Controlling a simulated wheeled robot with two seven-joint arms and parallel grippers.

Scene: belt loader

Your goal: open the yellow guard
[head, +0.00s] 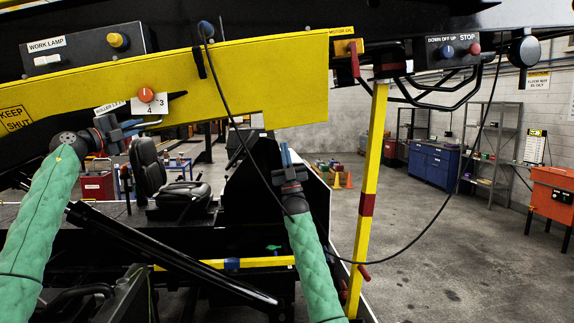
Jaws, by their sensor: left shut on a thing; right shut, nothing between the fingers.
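The yellow guard (230,85) is a long panel across the upper left, with a "KEEP SHUT" label at its left end. A thin dark handle (152,124) shows at its lower edge. My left gripper (122,130) is at this lower edge and is shut on the handle; its fingers partly hide the grip. My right gripper (287,155) is shut and empty, pointing up below the guard's right part and apart from it.
An orange knob (146,95) sits on the guard's face. A black cable (232,120) hangs past my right gripper. A yellow post (371,180) stands to its right. A black seat (170,180) is behind. Open floor (440,240) lies right.

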